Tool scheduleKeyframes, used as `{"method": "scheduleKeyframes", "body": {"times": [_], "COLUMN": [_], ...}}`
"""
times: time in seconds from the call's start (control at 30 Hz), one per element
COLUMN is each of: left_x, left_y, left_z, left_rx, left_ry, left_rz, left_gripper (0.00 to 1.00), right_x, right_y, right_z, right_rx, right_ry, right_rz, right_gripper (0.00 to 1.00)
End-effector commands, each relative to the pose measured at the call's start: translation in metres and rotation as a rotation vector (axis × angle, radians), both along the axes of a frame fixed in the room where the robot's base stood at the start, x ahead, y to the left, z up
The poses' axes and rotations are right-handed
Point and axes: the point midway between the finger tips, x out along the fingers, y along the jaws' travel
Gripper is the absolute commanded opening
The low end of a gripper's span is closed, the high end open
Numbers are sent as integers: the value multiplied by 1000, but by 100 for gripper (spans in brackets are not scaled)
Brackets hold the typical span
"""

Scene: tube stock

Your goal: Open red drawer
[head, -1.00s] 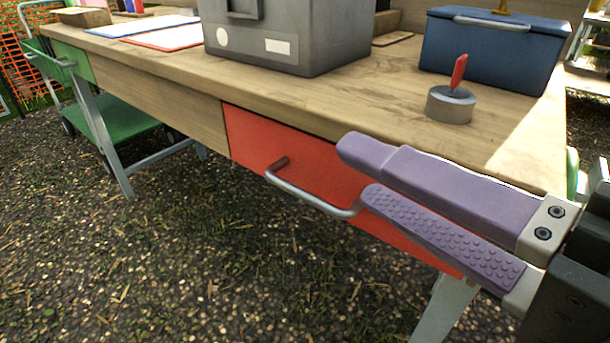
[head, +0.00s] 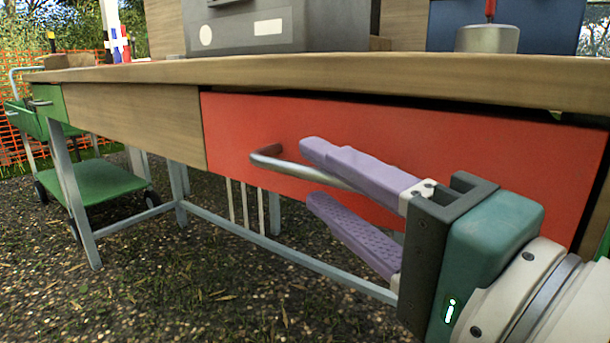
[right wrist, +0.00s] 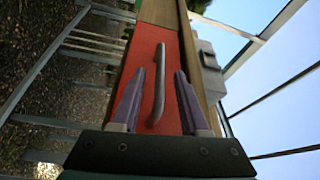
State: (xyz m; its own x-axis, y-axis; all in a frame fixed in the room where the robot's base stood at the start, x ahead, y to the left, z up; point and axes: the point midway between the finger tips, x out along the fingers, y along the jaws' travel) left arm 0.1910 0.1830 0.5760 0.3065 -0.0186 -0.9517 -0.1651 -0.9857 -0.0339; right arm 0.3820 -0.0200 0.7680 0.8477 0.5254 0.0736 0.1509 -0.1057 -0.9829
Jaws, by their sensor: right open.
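The red drawer (head: 242,126) sits under the tabletop, its front flush or nearly so with the table's side. It also shows in the right wrist view (right wrist: 145,52). Its grey bar handle (head: 290,168) runs across the front, and in the right wrist view the handle (right wrist: 161,85) lies between the two fingers. My right gripper (head: 310,173) is open, with one purple finger above the handle and one below it. The upper finger covers part of the handle. I cannot tell whether a finger touches it. My left gripper is not in view.
The wooden tabletop (head: 360,72) overhangs the drawer. A grey box (head: 285,30), a metal cylinder with a red lever (head: 487,39) and a blue box (head: 560,25) stand on it. A green drawer (head: 48,103) and green cart (head: 97,183) are at left. Ground before the table is clear.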

Motion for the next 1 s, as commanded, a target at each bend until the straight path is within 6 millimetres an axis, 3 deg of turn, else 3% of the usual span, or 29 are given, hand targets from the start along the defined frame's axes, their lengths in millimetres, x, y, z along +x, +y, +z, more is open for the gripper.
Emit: {"method": "scheduleKeyframes", "body": {"times": [0.2, 0.57, 0.93, 1.0], "left_x": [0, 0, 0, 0], "left_y": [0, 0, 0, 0], "left_z": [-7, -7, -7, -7], "left_rx": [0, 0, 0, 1], "left_ry": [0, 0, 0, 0], "left_rz": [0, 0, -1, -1], "left_gripper": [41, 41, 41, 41], "right_x": [23, 27, 27, 27], "right_y": [15, 17, 17, 17], "right_z": [1, 2, 2, 2], "right_rx": [1, -1, -1, -1], "right_ry": [0, 1, 1, 1], "right_rz": [0, 1, 1, 1], "right_gripper": [45, 44, 2, 0]}}
